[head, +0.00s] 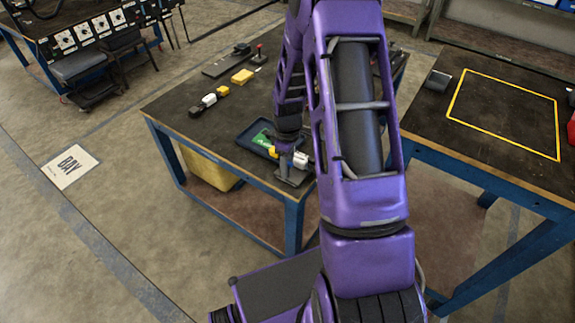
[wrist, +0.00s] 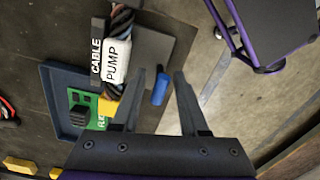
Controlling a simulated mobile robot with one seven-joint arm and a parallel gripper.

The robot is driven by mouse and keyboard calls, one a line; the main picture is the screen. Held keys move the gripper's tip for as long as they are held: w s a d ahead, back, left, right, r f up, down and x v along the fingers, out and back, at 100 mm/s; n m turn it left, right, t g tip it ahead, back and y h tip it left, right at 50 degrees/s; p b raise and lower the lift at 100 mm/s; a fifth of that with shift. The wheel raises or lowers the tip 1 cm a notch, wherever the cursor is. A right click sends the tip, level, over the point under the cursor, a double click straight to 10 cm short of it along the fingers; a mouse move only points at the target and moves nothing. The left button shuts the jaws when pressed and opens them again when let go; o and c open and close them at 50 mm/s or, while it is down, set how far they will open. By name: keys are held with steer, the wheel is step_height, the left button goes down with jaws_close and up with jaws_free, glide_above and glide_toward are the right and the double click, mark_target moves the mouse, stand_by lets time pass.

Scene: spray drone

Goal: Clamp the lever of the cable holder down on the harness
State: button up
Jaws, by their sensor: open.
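The cable holder is a grey plate (wrist: 152,42) at the table's edge, with a blue lever (wrist: 160,88) beside it in the wrist view. In the head view my arm hides much of the holder, whose grey base (head: 294,178) shows.
A blue tray (wrist: 60,128) holding a green board (wrist: 104,108) and a black block lies left of the holder. Yellow blocks (wrist: 20,165) are at lower left. The floor drops away right of the table edge. A second table (head: 430,140) stands at right.

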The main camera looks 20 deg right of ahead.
jaws_close()
steer(key=shift+w+d+r+g+y+p, duration=0.1)
steer(key=shift+d+g+y+p, duration=0.3)
steer(key=shift+p, duration=0.3)
steer(key=shift+w+d+f+g+y+p, duration=0.2)
steer(key=shift+g+y, duration=0.1)
steer(key=shift+y, duration=0.25)
steer(key=shift+w+d+f+g+y+p, duration=0.15)
steer(key=shift+g+y, duration=0.15)
steer(key=shift+y, duration=0.25)
steer(key=shift+w+g+y, duration=0.1)
steer(key=shift+g+y, duration=0.2)
steer(key=shift+y, duration=0.2)
jaws_free()
steer(key=shift+d, duration=0.1)
